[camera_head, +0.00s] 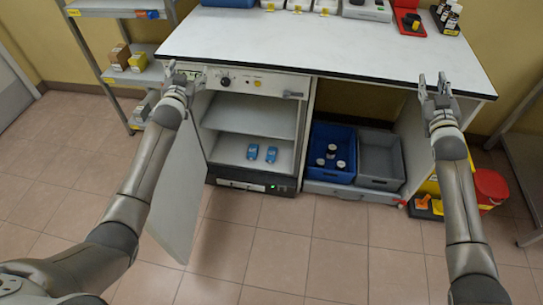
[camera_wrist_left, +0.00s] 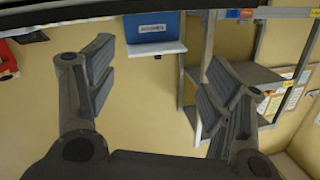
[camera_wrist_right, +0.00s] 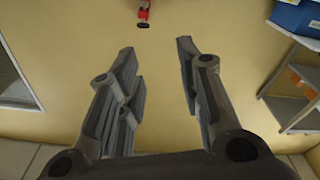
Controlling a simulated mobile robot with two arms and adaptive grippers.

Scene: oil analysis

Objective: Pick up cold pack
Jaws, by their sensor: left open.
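Two small blue packs lie side by side on the lower shelf of an open cabinet in the head view, a left blue pack (camera_head: 252,152) and a right blue pack (camera_head: 271,154). They look like cold packs. My left gripper (camera_head: 187,80) is at the upper left corner of the cabinet, above the open door, apart from the packs. It is open and empty in the left wrist view (camera_wrist_left: 150,85). My right gripper (camera_head: 435,84) is over the right end of the table, far from the packs. It is open and empty in the right wrist view (camera_wrist_right: 158,65).
The cabinet door (camera_head: 180,190) stands open toward me on the left. The white table (camera_head: 320,50) spans above. A red bucket (camera_head: 489,187) is at the far right.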

